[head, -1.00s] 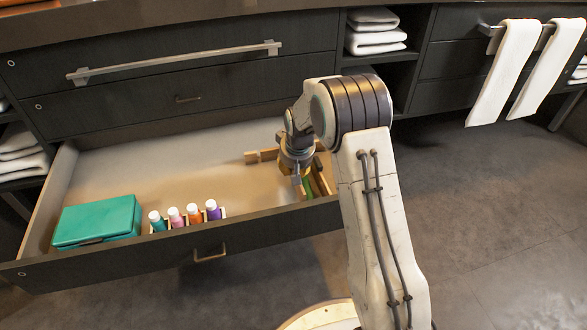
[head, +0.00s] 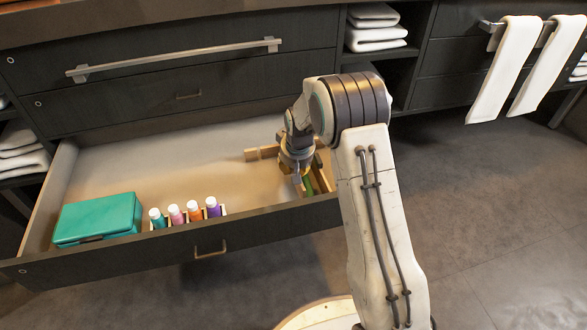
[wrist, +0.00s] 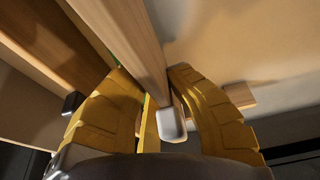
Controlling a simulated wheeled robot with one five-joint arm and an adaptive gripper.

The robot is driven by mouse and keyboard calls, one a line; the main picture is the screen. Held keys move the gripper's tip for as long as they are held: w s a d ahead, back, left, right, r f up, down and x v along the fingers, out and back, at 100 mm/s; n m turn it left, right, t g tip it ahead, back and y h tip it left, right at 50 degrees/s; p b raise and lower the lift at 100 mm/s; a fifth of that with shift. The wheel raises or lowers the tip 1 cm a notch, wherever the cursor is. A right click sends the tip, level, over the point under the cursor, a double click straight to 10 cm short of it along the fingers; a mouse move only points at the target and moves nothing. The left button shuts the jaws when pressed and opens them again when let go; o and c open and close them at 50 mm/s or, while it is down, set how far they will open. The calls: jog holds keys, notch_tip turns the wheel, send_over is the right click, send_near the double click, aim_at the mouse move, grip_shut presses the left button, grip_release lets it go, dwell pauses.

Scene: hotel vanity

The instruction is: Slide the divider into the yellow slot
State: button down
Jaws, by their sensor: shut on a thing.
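My gripper (head: 297,172) is at the right end of the open drawer, pointing down beside the wooden compartment (head: 318,178). In the wrist view, its yellow fingers (wrist: 172,118) are closed around a long light-wood board, the divider (wrist: 143,45), with a pale grey block at its near end. The divider is mostly hidden by my gripper in the head view. A narrow yellow strip (wrist: 150,130) shows between the fingers; I cannot tell whether it is the yellow slot. The divider's lower edge and its seating are hidden.
A teal box (head: 98,219) and a rack of several coloured bottles (head: 187,213) stand along the drawer's front. A small wooden piece (head: 262,153) lies left of my gripper. The drawer floor (head: 170,165) is clear in the middle. The drawer front wall (head: 270,222) is close.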

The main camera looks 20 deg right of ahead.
jog(key=shift+r, duration=0.25)
jog(key=shift+r+p, duration=0.35)
jog(key=shift+p, duration=0.05)
jog(key=shift+w+r+p, duration=0.1)
jog(key=shift+r+p, duration=0.7)
jog(key=shift+r, duration=0.15)
dwell(0.8)
jog(key=shift+f+b, duration=1)
jog(key=shift+f, duration=0.65)
dwell(1.4)
jog(key=shift+r, duration=0.25)
jog(key=shift+r+p, duration=0.5)
jog(key=shift+p, duration=0.05)
jog(key=shift+r+p, duration=0.7)
jog(key=shift+r, duration=0.15)
dwell(0.9)
